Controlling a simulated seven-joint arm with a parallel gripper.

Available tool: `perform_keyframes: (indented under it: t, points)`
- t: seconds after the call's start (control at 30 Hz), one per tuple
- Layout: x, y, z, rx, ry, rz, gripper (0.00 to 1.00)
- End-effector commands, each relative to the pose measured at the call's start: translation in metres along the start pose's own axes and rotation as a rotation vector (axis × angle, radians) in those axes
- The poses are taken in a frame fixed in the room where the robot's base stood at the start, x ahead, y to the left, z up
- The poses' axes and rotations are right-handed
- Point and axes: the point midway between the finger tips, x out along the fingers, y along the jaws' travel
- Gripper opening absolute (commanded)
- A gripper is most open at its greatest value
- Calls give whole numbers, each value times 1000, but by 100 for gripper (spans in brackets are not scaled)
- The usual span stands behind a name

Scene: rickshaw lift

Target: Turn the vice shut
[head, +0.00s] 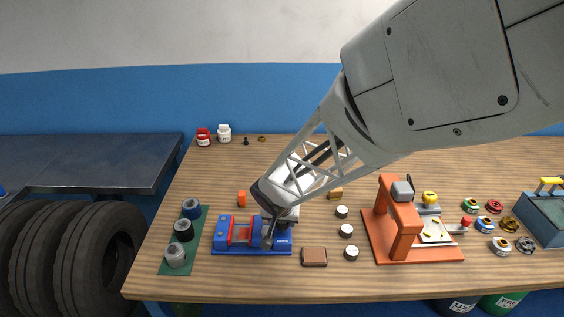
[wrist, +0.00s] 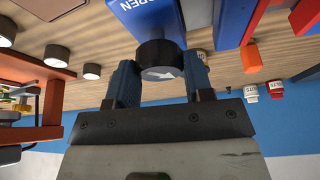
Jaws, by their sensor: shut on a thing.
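The vice (head: 224,233) is blue with red jaw parts and stands on a blue base near the front left of the bench. A gap shows between its jaws in the head view. In the wrist view its blue body (wrist: 150,14) carries the word OPEN. Its round black knob (wrist: 158,55) has a white arrow on its end face. My gripper (wrist: 160,66) is shut on the knob, one blue finger on each side. In the head view my gripper (head: 271,232) reaches down at the vice's right end and hides the knob.
A green mat (head: 185,242) with several round parts lies left of the vice. A brown block (head: 314,257) and white-topped cylinders (head: 346,231) lie to the right. An orange press (head: 405,228) stands farther right. Red and white jars (head: 224,133) stand at the back.

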Motion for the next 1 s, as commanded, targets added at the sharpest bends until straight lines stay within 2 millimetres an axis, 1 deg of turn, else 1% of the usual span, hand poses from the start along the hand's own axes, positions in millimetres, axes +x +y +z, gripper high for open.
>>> perform_keyframes:
  t: [0.27, 0.7, 1.0]
  points:
    - [0, -1, 0, 155, 0, 66, 24]
    - [1, -2, 0, 462, -1, 193, 24]
    - [1, -2, 0, 577, -1, 241, 24]
